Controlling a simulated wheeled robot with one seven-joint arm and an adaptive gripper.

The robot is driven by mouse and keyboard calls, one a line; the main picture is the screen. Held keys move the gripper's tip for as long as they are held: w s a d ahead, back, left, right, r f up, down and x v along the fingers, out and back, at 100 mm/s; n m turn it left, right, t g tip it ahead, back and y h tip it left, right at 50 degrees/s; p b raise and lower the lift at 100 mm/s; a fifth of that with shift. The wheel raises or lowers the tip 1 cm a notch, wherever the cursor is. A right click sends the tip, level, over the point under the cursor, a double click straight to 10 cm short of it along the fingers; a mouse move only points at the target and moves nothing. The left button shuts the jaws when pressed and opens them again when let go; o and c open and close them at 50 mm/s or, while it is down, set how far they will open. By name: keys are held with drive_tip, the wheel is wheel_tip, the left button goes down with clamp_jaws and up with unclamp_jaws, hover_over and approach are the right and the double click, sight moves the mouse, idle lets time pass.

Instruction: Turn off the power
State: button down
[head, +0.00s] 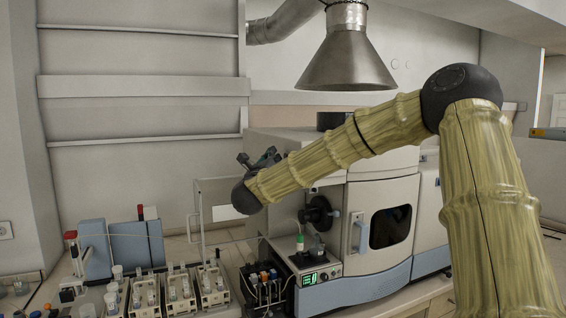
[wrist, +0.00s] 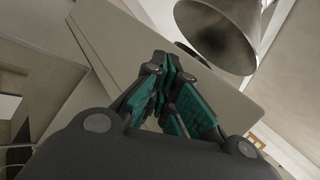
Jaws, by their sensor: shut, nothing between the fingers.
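The plasma spectrometer (head: 360,225) is a large grey and blue machine on the bench, with a dark window in its front door. A small module with a lit green display (head: 309,280) sits at its front left. I cannot make out which part is the power switch. My gripper (head: 262,156) is raised in front of the machine's upper left, apart from it, and its fingers point up and back. In the wrist view my gripper (wrist: 168,65) shows dark fingers with teal pads, tips together, with nothing between them.
A metal exhaust hood (head: 346,55) hangs above the machine. A clear panel (head: 222,212) stands open at its left. Racks of bottles (head: 180,290), a blue box (head: 130,245) and small jars crowd the bench at left. The space around my gripper is free.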

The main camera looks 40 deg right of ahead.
drive_tip(key=shift+a, duration=0.4)
drive_tip(key=shift+b, duration=0.3)
drive_tip(key=a+b, duration=0.2)
drive_tip(key=a, duration=0.1)
drive_tip(key=a+b, duration=0.1)
drive_tip(key=a, duration=0.1)
drive_tip(key=shift+w, duration=0.25)
idle(0.4)
